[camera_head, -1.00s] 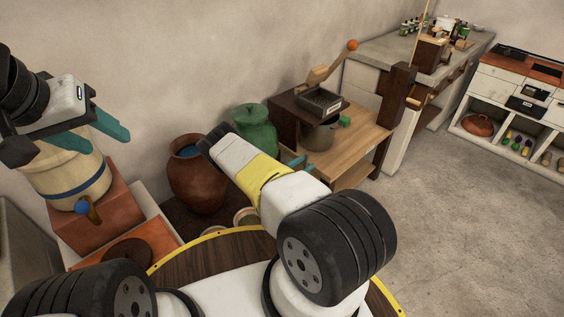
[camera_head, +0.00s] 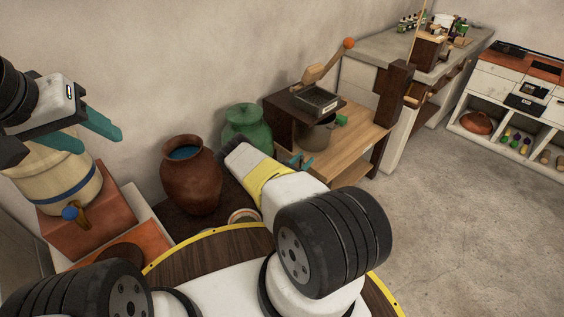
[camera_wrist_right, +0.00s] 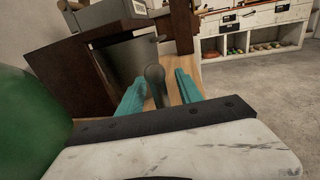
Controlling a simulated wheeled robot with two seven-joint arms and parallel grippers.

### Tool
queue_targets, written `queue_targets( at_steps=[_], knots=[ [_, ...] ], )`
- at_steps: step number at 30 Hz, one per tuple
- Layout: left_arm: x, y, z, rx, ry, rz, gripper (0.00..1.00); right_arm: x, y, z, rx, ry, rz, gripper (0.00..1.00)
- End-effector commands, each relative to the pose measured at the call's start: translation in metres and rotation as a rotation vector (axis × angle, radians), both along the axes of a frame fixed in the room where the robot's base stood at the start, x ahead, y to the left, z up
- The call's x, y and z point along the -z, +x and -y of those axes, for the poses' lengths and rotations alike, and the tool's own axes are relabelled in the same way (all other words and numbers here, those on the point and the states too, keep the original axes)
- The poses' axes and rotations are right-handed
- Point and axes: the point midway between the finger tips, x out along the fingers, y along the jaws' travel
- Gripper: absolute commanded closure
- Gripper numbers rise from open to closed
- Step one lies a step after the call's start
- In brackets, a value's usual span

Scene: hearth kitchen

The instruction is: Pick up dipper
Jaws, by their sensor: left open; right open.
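My right gripper (camera_head: 302,160) shows only as a bit of teal finger beside the low wooden stand, mostly hidden by my arm. In the right wrist view its two teal fingers (camera_wrist_right: 158,80) are apart. A dark grey rod with a rounded end (camera_wrist_right: 155,76) stands between them, with no clear contact; it looks like a handle, perhaps the dipper's. Behind it is a grey metal pot (camera_wrist_right: 124,62), also under the dark shelf in the head view (camera_head: 314,138). My left gripper (camera_head: 82,135) is open and empty, in front of a cream jug (camera_head: 60,180).
A green lidded jar (camera_head: 248,124) and a brown jar (camera_head: 190,178) stand left of the wooden stand (camera_head: 352,152). The green jar is close beside my right gripper (camera_wrist_right: 30,120). A dark box with a wooden lever (camera_head: 315,100) sits above the pot. The floor at right is clear.

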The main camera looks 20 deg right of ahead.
Motion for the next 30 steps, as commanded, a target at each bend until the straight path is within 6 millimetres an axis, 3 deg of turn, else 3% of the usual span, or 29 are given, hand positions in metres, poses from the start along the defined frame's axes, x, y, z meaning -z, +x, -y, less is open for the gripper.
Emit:
queue_targets(
  at_steps=[10, 17, 30],
  knots=[
    [0.0, 0.0, 0.0, 0.0, 0.0, 0.0, 0.48, 0.0001, 0.0058, 0.0091, 0.0, -0.001, -0.001, 0.58],
    [0.0, 0.0, 0.0, 0.0, 0.0, 0.0, 0.48, 0.0001, 0.0057, 0.009, 0.0, -0.001, -0.001, 1.0],
    [0.0, 0.0, 0.0, 0.0, 0.0, 0.0, 0.48, 0.0, 0.0056, 0.009, 0.0, -0.001, -0.001, 1.0]
  ],
)
